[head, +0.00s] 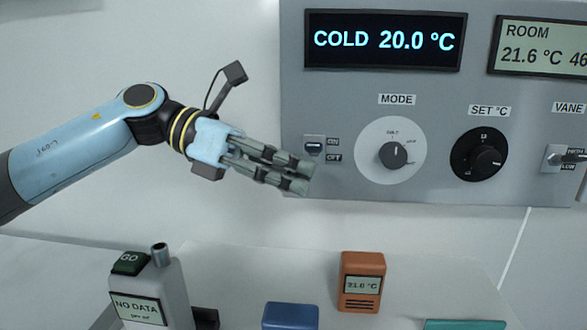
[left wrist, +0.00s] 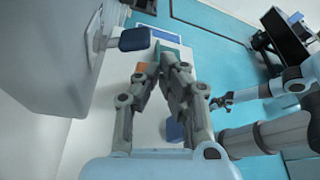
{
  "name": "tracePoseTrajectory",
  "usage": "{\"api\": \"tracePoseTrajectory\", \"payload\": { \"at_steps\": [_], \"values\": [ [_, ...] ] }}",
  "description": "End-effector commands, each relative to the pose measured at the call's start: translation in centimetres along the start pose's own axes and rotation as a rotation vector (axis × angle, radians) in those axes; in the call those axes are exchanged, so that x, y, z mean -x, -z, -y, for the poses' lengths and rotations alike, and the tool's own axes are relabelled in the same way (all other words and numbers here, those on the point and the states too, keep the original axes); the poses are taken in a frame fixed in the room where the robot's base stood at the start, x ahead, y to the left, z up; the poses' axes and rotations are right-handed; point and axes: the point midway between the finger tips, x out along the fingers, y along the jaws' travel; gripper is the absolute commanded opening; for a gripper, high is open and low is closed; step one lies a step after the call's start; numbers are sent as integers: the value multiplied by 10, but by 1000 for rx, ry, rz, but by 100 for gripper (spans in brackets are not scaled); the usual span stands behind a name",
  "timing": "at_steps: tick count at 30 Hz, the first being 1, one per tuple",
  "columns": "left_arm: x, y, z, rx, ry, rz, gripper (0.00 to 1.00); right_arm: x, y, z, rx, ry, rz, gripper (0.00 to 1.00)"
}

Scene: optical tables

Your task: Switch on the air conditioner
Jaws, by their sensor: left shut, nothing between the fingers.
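The air conditioner's grey control panel (head: 350,95) is on the wall in the head view. Its lit display (head: 386,41) reads COLD 20.0 °C. My right gripper (left wrist: 223,101) shows small in the left wrist view.
The mode knob (head: 396,153), set knob (head: 480,154) and vane switch (head: 556,157) are right of the ON/OFF switch. A room display (head: 543,47) is above. Below stand a grey NO DATA device (head: 170,290), an orange meter (head: 362,268) and a blue box (head: 290,316).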

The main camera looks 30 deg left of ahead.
Motion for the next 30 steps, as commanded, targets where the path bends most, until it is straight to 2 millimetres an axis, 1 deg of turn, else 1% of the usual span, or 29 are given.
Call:
{"api": "tracePoseTrajectory", "payload": {
  "at_steps": [8, 11, 14, 21, 24, 30],
  "values": [
    [0, 0, 0, 0, 0, 0, 0, 0, 0, -1, 0, -1, 0, 0],
    [4, 1, 0, 0, -1, -3, 0, 0, 0, -1, 0, -1, 0, 0],
    [14, 2, 0, -1, -1, -6, 0, 0, 0, 0, 0, 0, 0, 0],
    [46, 3, -1, 2, -2, -10, 0, 0, 0, 1, -1, 1, 0, 0],
    [57, 3, 0, 2, 3, -9, 0, 0, 0, 1, -1, 1, 0, 0],
    [70, 2, 1, 1, 4, -5, 0, 0, 0, 1, -1, 1, 0, 0]
  ]
}}
